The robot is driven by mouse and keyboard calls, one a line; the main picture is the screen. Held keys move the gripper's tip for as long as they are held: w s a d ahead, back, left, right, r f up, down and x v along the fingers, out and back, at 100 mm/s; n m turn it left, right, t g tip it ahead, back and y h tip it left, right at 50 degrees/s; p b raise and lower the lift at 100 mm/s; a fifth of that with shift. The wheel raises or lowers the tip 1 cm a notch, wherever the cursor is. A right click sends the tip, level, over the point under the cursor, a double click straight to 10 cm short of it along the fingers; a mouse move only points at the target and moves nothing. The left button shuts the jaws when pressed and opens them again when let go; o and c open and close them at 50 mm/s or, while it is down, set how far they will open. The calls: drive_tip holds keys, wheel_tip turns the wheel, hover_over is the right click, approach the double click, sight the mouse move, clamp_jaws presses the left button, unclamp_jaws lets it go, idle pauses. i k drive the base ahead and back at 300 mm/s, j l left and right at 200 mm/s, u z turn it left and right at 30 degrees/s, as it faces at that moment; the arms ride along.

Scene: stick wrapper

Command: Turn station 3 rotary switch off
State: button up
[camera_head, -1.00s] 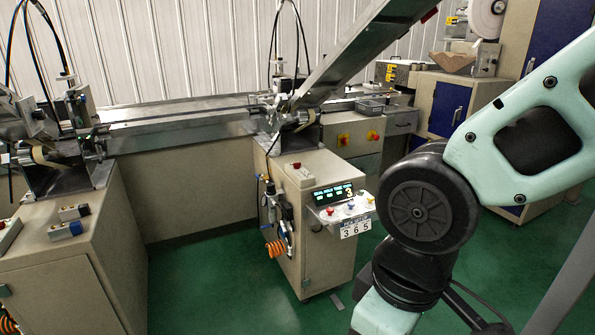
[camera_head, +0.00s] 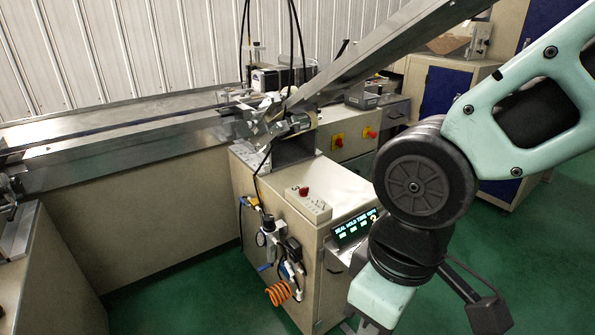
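The station cabinet (camera_head: 282,235) with the lit display (camera_head: 355,229) stands in the middle. The display's right end is cut off by my arm, and a digit there is only partly readable. A sloping control panel (camera_head: 338,260) below the display is mostly hidden behind my arm, so I cannot make out a rotary switch on it. A small box with a red button (camera_head: 303,190) sits on the cabinet top. My arm crosses the right side, between the camera and the panel. My gripper is not in view.
Hoses, a gauge and an orange coiled hose (camera_head: 278,293) stick out from the cabinet's left side. A metal chute (camera_head: 375,52) slants above it. Green floor (camera_head: 180,297) is open at left.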

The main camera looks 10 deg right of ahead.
sight(303, 192)
drive_tip(key=i+j+z, duration=0.15)
drive_tip(key=i+j, duration=0.4)
drive_tip(key=i+j+z, duration=0.1)
drive_tip(key=i, duration=0.25)
drive_tip(key=i+j+z, duration=0.1)
drive_tip(key=i+j, duration=0.2)
